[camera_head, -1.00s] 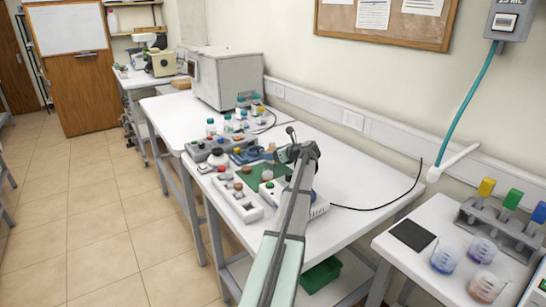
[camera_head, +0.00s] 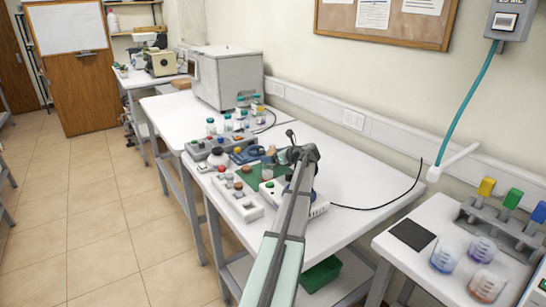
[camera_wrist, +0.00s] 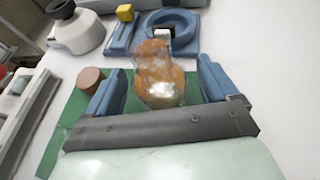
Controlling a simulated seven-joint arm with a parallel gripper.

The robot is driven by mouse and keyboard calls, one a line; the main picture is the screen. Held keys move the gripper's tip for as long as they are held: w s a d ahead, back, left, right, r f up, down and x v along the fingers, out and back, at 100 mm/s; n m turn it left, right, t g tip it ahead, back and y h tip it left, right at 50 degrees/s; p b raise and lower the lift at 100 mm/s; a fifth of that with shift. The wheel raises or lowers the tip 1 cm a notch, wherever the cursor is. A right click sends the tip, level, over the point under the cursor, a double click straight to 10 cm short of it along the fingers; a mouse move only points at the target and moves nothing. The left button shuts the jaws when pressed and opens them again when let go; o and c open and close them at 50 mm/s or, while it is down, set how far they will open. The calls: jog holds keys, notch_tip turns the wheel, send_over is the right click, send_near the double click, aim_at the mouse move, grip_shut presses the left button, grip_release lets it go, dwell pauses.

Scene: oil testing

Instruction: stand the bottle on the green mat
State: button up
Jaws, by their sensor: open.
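The bottle (camera_wrist: 160,78) is clear, with orange-brown contents, and shows between my fingers in the wrist view. In the head view a small clear body (camera_head: 267,173) at my gripper looks like it. My gripper (camera_wrist: 162,67) is open, with one blue finger on each side of the bottle and visible gaps. In the head view my gripper (camera_head: 277,157) is over the far part of the bench and small. The green mat (camera_wrist: 66,140) lies under my gripper and also shows in the head view (camera_head: 248,181). The bottle's base contact is not clear.
A brown round-topped piece (camera_wrist: 91,80) is on the mat, left of the bottle. A white rack (camera_head: 238,198) stands near the bench's left edge.

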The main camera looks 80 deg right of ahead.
jog(key=shift+r, duration=0.15)
jog(key=v, duration=1.2)
